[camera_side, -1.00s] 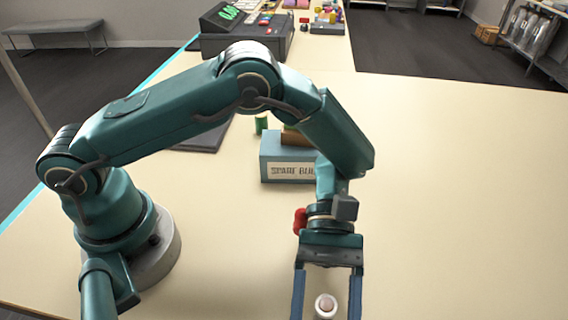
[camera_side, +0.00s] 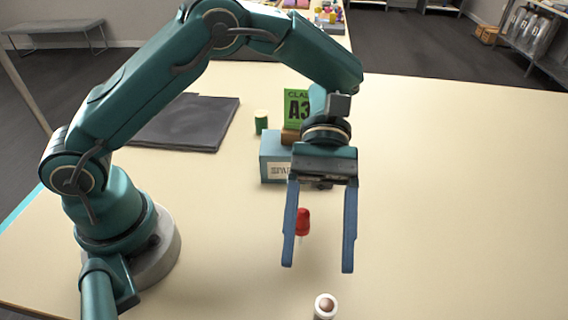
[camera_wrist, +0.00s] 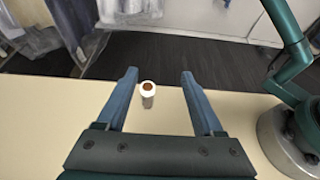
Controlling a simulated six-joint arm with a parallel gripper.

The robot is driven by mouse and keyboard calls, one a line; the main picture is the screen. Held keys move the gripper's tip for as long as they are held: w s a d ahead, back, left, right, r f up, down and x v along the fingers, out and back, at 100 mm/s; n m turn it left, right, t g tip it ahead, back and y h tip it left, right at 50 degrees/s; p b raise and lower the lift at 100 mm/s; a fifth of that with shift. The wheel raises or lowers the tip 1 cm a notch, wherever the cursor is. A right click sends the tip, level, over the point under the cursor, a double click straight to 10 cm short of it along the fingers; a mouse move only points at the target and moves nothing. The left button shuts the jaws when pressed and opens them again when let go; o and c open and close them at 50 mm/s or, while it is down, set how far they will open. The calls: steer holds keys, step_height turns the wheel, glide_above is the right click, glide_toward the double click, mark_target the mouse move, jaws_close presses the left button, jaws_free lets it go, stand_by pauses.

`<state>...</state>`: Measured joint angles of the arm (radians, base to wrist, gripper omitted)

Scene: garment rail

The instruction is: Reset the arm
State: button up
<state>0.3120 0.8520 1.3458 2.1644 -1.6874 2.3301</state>
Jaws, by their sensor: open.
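My gripper (camera_side: 318,268) is open and empty, held above the table with its blue fingers pointing down. In the wrist view my gripper (camera_wrist: 158,75) also shows wide apart fingers with nothing between them that they touch. A small white cylinder with a brown top (camera_side: 325,306) stands on the table near the front edge, below and apart from the fingers. It also shows in the wrist view, beyond the gap between the fingers. A red-topped item (camera_side: 303,221) shows between the fingers in the side view, apparently behind them.
A green cylinder (camera_side: 261,122) and a dark flat mat (camera_side: 185,122) are to the left. The right side of the table (camera_side: 460,200) is clear.

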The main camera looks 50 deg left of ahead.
steer(key=w+r+n+t+h, duration=0.3)
steer(key=w+r+n+t, duration=0.15)
steer(key=r, duration=0.55)
steer(key=w+r+n+t+h, duration=0.3)
steer(key=r+t, duration=0.3)
steer(key=r, duration=0.4)
steer(key=w+a+r+n+t+y, duration=0.25)
steer(key=a+r+n+t, duration=0.2)
steer(key=n+t, duration=0.45)
steer(key=w+a+r+n+t+y, duration=0.2)
steer(key=w+a+r+n+t, duration=0.35)
steer(key=n, duration=0.65)
steer(key=s+a+f+n+y, duration=0.3)
steer(key=a+f+n+y, duration=0.25)
steer(key=n, duration=0.55)
steer(key=s+a+f+n+y, duration=0.4)
steer(key=n+y, duration=0.3)
steer(key=n, duration=0.4)
steer(key=s+d+f+n+g+h, duration=0.1)
steer(key=s+f+n+g, duration=0.8)
steer(key=f, duration=0.6)
steer(key=s+n, duration=0.2)
steer(key=shift+d+n+g, duration=0.2)
steer(key=shift+n+g, duration=0.1)
steer(key=shift+n, duration=0.05)
